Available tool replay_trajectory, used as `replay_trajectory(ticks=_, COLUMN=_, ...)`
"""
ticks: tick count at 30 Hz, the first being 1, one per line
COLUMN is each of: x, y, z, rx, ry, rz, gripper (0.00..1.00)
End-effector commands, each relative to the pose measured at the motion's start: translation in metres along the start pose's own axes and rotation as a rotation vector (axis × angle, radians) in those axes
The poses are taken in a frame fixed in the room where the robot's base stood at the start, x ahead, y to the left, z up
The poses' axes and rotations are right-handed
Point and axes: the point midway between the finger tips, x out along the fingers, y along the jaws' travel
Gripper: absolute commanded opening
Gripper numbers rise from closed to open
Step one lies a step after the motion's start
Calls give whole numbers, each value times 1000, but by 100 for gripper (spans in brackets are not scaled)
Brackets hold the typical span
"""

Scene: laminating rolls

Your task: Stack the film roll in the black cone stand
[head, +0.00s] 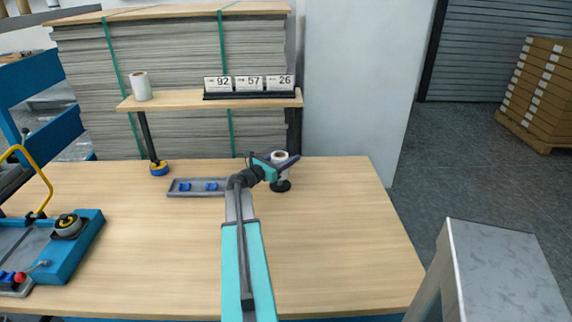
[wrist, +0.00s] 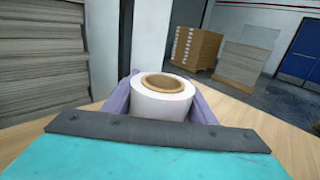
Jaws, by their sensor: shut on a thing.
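A white film roll (wrist: 163,103) with a brown cardboard core is upright between the two purple fingers of my gripper (wrist: 160,100) in the wrist view. In the head view my gripper (head: 281,166) is shut on the film roll (head: 280,158) at the back right of the table. The black cone stand (head: 282,186) shows directly below the roll, with its round dark base on the table. The fingers partly hide the stand, and I cannot tell whether the roll touches it. The stand is not visible in the wrist view.
A grey tray with blue parts (head: 197,187) lies left of my gripper. A raised shelf (head: 180,104) holds another white roll (head: 141,86) and a number display (head: 249,87). A blue machine (head: 70,245) stands at the left. The table's right side (head: 350,240) is clear.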

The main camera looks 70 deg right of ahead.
Motion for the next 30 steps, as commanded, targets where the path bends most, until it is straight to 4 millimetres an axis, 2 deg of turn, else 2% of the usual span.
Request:
replay_trajectory(ticks=12, x=0, y=1, z=-33, rx=-1, ry=0, rz=1, gripper=24)
replay_trajectory(ticks=30, x=-1, y=1, z=-41, rx=0, ry=-1, rz=2, gripper=24)
